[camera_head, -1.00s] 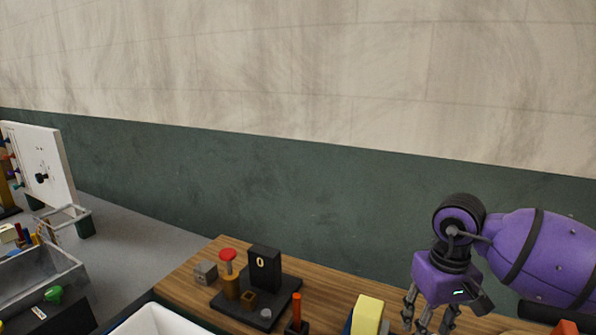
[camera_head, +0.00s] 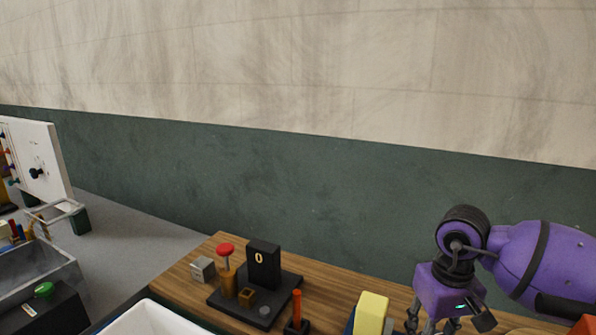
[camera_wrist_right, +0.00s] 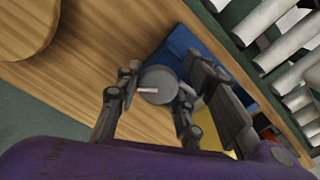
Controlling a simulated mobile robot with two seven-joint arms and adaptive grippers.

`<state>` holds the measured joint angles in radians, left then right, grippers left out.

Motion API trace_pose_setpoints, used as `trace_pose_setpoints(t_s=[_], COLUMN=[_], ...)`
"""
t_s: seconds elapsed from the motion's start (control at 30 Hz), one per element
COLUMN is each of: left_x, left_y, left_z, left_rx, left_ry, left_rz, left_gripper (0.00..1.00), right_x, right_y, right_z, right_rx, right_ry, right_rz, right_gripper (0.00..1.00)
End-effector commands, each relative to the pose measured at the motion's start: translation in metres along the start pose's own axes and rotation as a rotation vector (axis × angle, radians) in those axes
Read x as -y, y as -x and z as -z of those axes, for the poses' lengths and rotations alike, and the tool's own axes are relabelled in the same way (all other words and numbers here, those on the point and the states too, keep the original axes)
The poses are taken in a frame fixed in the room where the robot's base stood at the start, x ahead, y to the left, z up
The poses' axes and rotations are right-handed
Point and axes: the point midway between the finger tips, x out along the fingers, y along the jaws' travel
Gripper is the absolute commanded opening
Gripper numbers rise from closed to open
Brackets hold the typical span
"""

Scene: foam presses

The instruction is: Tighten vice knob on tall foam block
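The yellow tall foam block (camera_head: 370,312) stands upright in a blue vice (camera_head: 349,322) at the lower edge of the head view. A grey part of the vice (camera_head: 388,326) shows at its right side. In the right wrist view the round grey vice knob (camera_wrist_right: 157,86), with a white mark, lies between the fingers of my right gripper (camera_wrist_right: 155,98). The fingers are spread on either side of the knob; contact cannot be told. The blue vice (camera_wrist_right: 185,45) is behind it. In the head view my right gripper (camera_head: 433,328) points down, right of the block. My left gripper is out of view.
A red-orange post (camera_head: 296,305) is nearer the vice. White cylinders (camera_wrist_right: 285,45) show upper right in the wrist view. A white bin (camera_head: 150,318) is lower left.

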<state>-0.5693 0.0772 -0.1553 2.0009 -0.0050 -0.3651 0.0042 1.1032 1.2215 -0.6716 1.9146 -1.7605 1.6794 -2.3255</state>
Motion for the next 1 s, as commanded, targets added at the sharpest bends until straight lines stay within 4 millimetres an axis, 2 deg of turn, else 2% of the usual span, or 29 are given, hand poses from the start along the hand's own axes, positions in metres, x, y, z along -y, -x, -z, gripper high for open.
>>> trace_pose_setpoints(t_s=[0.43, 1.0], left_x=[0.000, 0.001], left_y=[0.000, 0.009], left_z=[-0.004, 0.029], left_rx=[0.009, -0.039], left_ry=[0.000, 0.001], left_rz=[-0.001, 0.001], left_gripper=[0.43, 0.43], right_x=[-0.001, -0.001], right_y=[0.004, 0.060], right_z=[0.001, 0.001], right_rx=[-0.002, -0.004], right_ry=[0.001, 0.001], right_rz=[-0.002, -0.002], right_gripper=[0.43, 0.43])
